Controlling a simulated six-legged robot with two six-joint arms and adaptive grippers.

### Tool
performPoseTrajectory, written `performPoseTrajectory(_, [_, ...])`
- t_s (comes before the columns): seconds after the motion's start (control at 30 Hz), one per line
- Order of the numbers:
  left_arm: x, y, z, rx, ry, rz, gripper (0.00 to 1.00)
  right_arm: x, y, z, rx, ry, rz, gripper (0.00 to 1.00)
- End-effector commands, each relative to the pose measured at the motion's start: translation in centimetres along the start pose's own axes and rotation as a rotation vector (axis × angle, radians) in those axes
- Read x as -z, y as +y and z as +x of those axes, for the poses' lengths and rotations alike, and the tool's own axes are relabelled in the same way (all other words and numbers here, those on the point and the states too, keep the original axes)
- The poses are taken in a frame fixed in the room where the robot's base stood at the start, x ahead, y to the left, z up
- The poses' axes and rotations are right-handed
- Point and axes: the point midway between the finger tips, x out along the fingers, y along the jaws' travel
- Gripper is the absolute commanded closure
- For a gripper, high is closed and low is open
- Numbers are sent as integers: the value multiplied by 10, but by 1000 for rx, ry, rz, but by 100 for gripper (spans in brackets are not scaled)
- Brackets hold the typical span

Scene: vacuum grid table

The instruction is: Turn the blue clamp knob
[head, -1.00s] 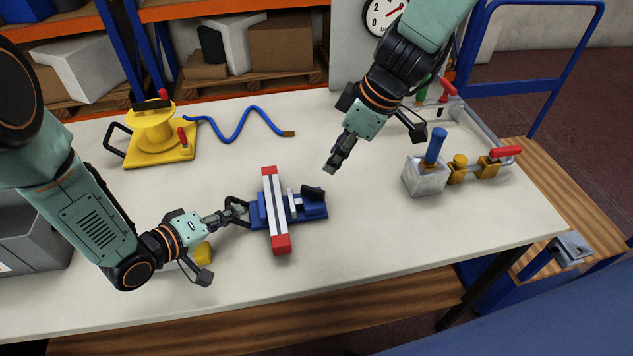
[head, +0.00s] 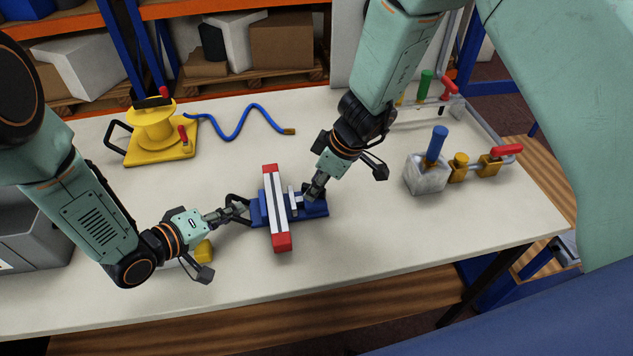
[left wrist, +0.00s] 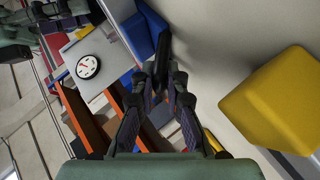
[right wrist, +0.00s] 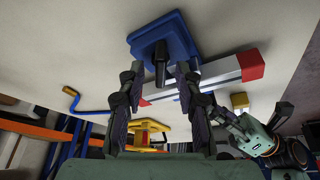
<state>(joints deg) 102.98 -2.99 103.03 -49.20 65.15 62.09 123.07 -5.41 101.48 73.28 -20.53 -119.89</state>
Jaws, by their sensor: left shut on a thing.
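The blue clamp (head: 259,212) lies on the table, holding a white-and-grey bar with red ends (head: 275,205) across it. Its black knob (right wrist: 160,62) shows in the right wrist view and is hidden by my gripper in the head view. My right gripper (head: 311,194) is at the knob, its fingers open on either side of it, with gaps visible in the right wrist view (right wrist: 160,72). My left gripper (head: 238,211) is shut on a black handle at the clamp's left end, also seen in the left wrist view (left wrist: 163,62).
A yellow block (head: 204,250) lies beside my left gripper. A grey block with a blue handle (head: 426,176) stands to the right. The front right of the table is clear.

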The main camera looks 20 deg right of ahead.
Motion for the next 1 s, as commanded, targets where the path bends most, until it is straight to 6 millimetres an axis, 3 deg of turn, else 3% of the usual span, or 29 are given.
performPoseTrajectory(0.27, [1,0,0,-1,1,1,100,0,0,2,-1,0,-1,66])
performPoseTrajectory(0.7, [1,0,0,-1,1,1,100,0,0,1,-1,0,-1,100])
performPoseTrajectory(1.0, [1,0,0,-1,1,1,100,0,1,1,-3,0,0,100])
